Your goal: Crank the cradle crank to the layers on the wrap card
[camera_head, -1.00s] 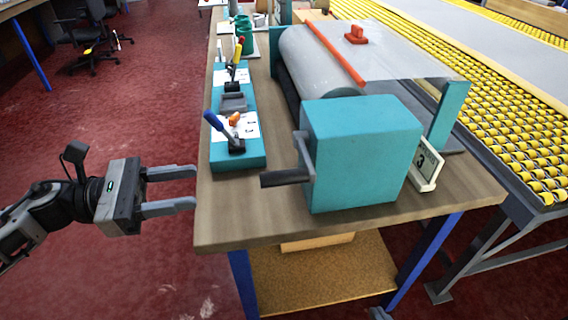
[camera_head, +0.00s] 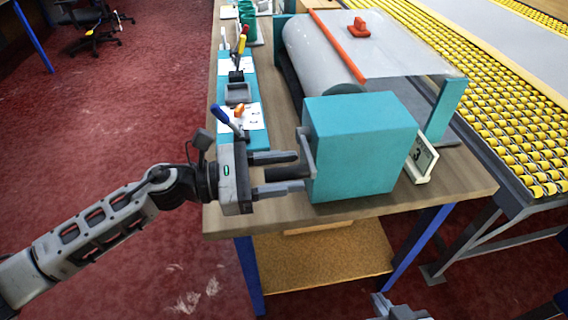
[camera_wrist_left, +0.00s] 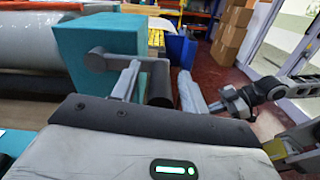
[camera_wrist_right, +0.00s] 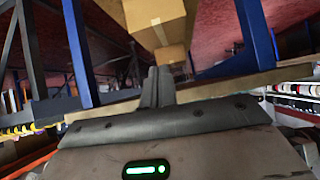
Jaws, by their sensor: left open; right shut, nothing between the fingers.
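The teal cradle box (camera_head: 362,150) stands at the near end of the table, with the grey roll (camera_head: 320,55) behind it. The crank has a grey arm (camera_head: 307,152) on the box's left side and a dark handle (camera_head: 283,173) pointing left. My left gripper (camera_head: 292,171) is open, its fingers on either side of the handle. In the left wrist view the handle (camera_wrist_left: 160,84) shows between the fingers. The wrap card (camera_head: 421,159) leans at the box's right and reads 3. My right gripper (camera_wrist_right: 160,82) is shut and empty, low near the table's underside; the head view shows part of it (camera_head: 398,308).
A teal lever panel (camera_head: 258,139) with blue, yellow and red levers lies along the table's left edge. A yellow roller conveyor (camera_head: 500,130) runs on the right. Boxes (camera_wrist_right: 158,22) show in the right wrist view.

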